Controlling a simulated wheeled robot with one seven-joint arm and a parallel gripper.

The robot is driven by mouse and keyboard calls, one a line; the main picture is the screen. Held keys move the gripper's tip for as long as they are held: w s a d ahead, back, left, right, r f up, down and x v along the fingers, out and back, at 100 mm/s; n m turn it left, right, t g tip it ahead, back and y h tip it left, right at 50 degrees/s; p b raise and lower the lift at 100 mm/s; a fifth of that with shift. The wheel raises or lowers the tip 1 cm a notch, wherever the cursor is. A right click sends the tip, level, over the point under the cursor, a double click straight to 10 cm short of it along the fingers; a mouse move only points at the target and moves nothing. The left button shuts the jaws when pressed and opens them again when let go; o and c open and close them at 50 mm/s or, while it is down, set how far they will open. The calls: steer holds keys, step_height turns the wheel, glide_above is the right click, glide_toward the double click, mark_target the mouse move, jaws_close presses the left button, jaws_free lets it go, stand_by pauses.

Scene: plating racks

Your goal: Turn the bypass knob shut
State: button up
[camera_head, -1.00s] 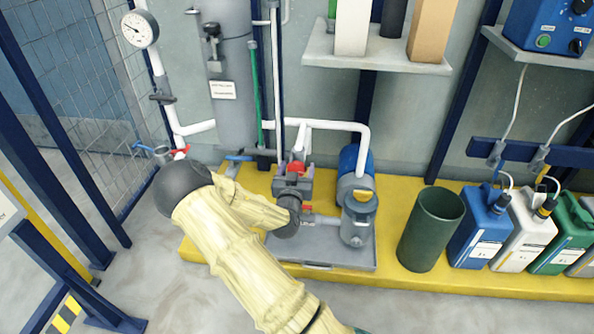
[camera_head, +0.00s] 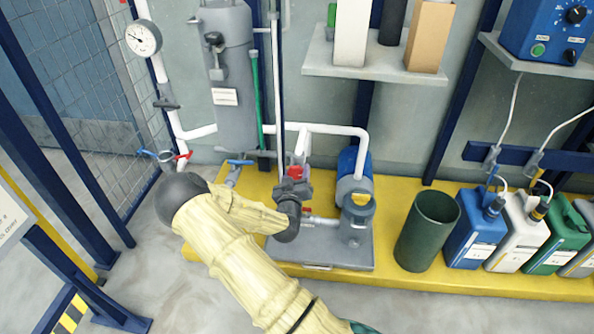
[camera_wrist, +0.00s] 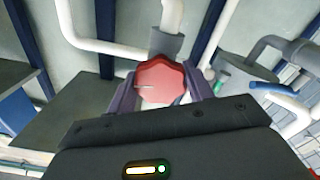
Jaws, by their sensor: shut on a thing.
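The red knob (camera_head: 295,172) is on the white piping just left of the blue pump (camera_head: 350,170). In the wrist view the faceted red knob (camera_wrist: 162,80) fills the space between my two fingers. My gripper (camera_wrist: 160,90) is shut on it, one finger on each side. In the head view my gripper (camera_head: 293,184) reaches the knob from the front, and its dark body covers the knob's lower part and the pipe behind. A thin pale line shows on the knob's face. No label is readable on it.
A blue valve handle (camera_head: 240,161) and a red one (camera_head: 184,156) are on piping to the left. A grey tank (camera_head: 234,120) stands behind. A green bin (camera_head: 428,232) and several canisters (camera_head: 478,228) stand right on the yellow plinth. A shelf (camera_head: 375,68) overhangs the pump.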

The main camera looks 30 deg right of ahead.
steer(key=shift+s, duration=0.1)
steer(key=o, duration=1)
steer(key=p+v, duration=0.5)
steer(key=v, duration=1.2)
steer(key=shift+s+a, duration=0.2)
